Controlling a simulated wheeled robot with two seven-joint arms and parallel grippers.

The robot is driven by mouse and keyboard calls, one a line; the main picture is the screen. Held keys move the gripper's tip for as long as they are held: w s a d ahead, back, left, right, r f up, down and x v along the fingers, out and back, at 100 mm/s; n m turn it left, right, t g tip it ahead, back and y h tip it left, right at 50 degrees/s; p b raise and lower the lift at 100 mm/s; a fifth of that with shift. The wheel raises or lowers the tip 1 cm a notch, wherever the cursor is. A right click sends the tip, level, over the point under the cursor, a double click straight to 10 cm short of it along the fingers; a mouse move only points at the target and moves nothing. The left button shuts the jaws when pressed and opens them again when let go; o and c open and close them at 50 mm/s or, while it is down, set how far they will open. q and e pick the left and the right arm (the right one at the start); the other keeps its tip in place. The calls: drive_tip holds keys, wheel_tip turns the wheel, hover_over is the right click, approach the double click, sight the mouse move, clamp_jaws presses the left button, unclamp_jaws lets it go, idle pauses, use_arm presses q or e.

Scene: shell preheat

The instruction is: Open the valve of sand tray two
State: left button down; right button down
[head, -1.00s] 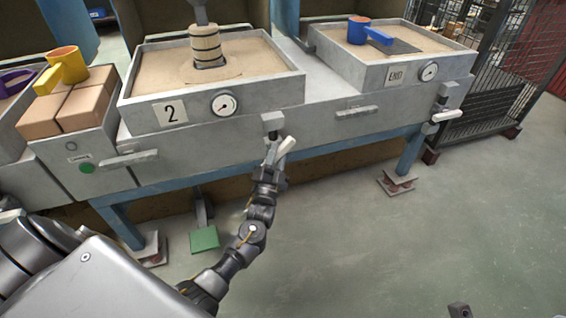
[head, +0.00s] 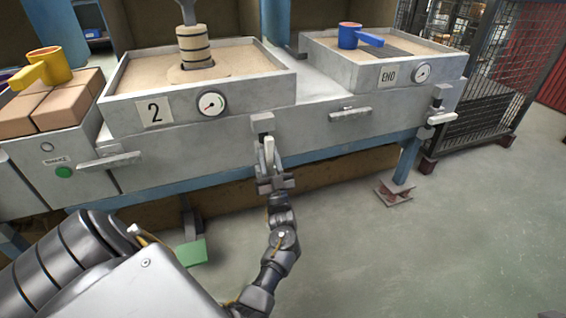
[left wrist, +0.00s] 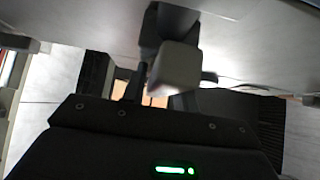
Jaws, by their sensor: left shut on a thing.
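Sand tray two (head: 183,118) is a grey box of sand with a "2" plate and a round gauge (head: 211,104) on its front. Its valve (head: 262,123) is a grey block below the tray's right corner, with a pale handle (head: 269,148) pointing down. My left gripper (head: 271,172) reaches up from below and is shut on the handle's lower part. In the left wrist view, the handle's blunt end (left wrist: 177,67) shows large between the dark fingers; the exact contact is hidden. My right gripper is not in view.
The END tray (head: 385,72) stands to the right, with its own valve handle (head: 441,118) lying sideways. Bricks and a yellow mug (head: 47,66) are at the left. A green pedal (head: 191,252) is near the floor.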

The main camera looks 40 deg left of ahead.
use_arm(q)
drive_tip(key=shift+s+f+n+g+y, duration=0.1)
drive_tip(key=shift+n+g+y, duration=0.3)
drive_tip(key=shift+n+g, duration=0.35)
drive_tip(key=c, duration=1.2)
unclamp_jaws()
drive_tip(key=shift+a, duration=0.1)
drive_tip(key=shift+c, duration=0.2)
drive_tip(key=shift+t, duration=0.35)
